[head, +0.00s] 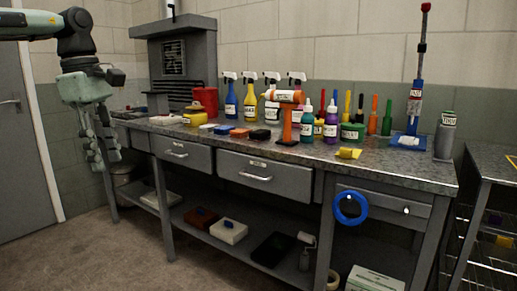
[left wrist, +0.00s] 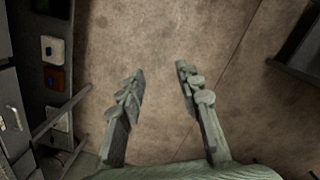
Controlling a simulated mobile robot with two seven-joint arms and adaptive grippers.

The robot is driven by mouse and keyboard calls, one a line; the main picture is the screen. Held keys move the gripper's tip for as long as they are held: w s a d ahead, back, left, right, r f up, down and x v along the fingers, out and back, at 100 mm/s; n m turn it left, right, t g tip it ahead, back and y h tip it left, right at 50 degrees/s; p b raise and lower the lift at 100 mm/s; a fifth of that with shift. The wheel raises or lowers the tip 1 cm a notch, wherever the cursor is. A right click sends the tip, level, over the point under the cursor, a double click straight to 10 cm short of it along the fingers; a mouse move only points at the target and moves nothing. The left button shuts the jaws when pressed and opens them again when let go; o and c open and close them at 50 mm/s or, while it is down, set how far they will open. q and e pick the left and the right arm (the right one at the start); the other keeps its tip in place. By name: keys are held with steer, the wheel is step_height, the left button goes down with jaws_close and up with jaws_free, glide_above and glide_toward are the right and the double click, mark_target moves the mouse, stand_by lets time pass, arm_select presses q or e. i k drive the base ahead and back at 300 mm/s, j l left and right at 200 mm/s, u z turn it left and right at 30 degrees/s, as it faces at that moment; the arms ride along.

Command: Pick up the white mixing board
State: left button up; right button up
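A small flat white piece (head: 161,119) lies near the left end of the workbench top and may be the white mixing board; it is too small to be sure. My left gripper (head: 104,163) hangs fingers-down in front of the bench's left end, apart from that piece. In the left wrist view its two fingers (left wrist: 158,82) are spread, with only bare floor between them. The gripper is empty. No board shows clearly in the left wrist view. My right gripper is not in view.
The grey workbench (head: 385,167) carries spray bottles, a red cup (head: 206,101), an orange tool (head: 287,118) and several small bottles. Its lower shelf holds white and dark boxes. A metal rack (head: 492,170) stands at the right. The floor (head: 110,240) in front is clear.

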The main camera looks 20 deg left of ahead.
mark_target(405, 140)
steer(key=i+l+z, duration=0.4)
steer(key=i+l, duration=0.2)
steer(key=i+l+z, duration=0.35)
steer(key=i+l, duration=0.25)
steer(key=i, duration=0.15)
steer(key=i+l+z, duration=0.15)
steer(key=i, duration=0.55)
